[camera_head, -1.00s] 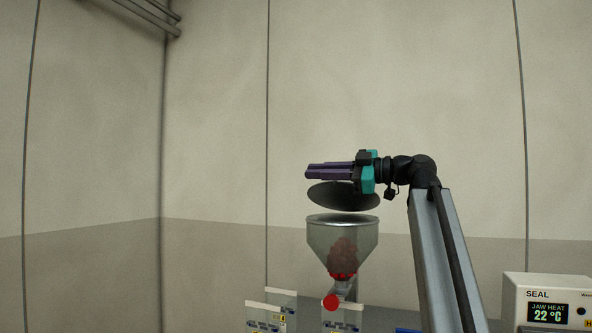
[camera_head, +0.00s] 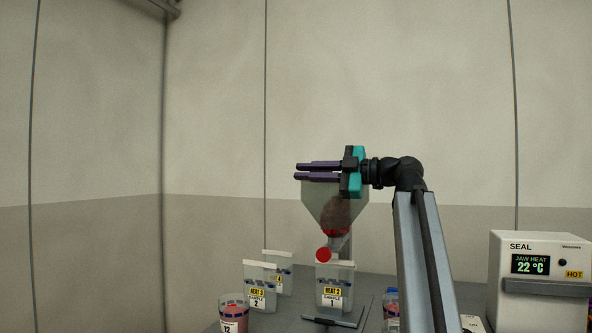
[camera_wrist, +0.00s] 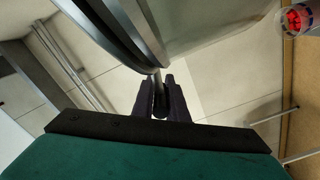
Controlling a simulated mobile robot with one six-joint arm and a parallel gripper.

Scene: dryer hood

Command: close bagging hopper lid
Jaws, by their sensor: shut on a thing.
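The bagging hopper (camera_head: 318,207) is a clear funnel with dark red contents, upright on the bench. In the head view my gripper (camera_head: 298,172) lies level across its top rim. In the wrist view my gripper (camera_wrist: 161,85) is shut on a small dark handle (camera_wrist: 159,99). The lid (camera_wrist: 108,42) shows there as a dark curved edge beside the clear hopper wall (camera_wrist: 205,25), at or very near its rim. In the head view the lid is hidden or edge-on, so I cannot tell whether it is fully seated.
Labelled sample bags (camera_head: 335,287) stand on the grey bench in front of the hopper. A red round knob (camera_head: 323,255) is at the hopper's outlet. A heat sealer (camera_head: 540,275) reading 22 °C stands at the right. A cup (camera_head: 233,315) stands at the front left.

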